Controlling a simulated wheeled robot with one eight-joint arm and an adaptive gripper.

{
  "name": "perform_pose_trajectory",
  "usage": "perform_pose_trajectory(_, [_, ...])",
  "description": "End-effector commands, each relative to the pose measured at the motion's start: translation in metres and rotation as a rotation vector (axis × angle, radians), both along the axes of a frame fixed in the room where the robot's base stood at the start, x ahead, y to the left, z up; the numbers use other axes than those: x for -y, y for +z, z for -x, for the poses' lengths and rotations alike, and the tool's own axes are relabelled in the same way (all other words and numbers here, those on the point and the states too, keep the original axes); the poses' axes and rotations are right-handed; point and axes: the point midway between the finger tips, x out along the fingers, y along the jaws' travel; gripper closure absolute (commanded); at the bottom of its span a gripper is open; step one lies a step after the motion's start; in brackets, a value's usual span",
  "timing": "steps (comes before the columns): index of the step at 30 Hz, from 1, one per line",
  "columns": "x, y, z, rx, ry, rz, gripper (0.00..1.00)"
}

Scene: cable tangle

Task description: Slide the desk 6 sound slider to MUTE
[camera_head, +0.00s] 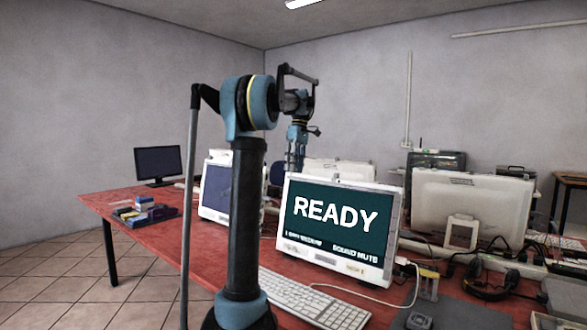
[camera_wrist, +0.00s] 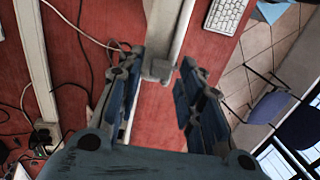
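A white all-in-one computer (camera_head: 391,235) stands on the red table in the head view. Its dark green screen (camera_head: 335,215) reads READY, with SOUND MUTE in smaller words at lower right. Pale labels sit on its lower bezel; the text is too small to read surely. I cannot make out a sound slider for certain. My gripper (camera_head: 297,165) points down beside the screen's upper left, its lower end partly hidden. In the wrist view my gripper (camera_wrist: 160,62) is open, fingers apart. A small grey block (camera_wrist: 157,71) on a pale bar shows between the fingertips; contact is unclear.
A white keyboard (camera_head: 315,302) lies before the screen; a white cable runs beside it. Another white computer (camera_head: 215,188) stands to the left, and a white monitor back (camera_head: 470,207) to the right. Black headphones (camera_head: 490,285) and loose cables clutter the right side.

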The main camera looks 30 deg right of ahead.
Motion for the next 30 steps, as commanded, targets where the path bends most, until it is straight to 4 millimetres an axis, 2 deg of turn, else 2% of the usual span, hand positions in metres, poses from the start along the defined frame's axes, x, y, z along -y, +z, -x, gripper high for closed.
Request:
perform_pose_trajectory(9, [0.001, 0.001, 0.001, -0.001, -0.002, 0.001, 0.62])
perform_pose_trajectory(14, [0.003, 0.011, 0.000, -0.002, -0.002, 0.001, 0.62])
perform_pose_trajectory(30, [0.019, 0.093, -0.008, -0.002, -0.002, 0.001, 0.62])
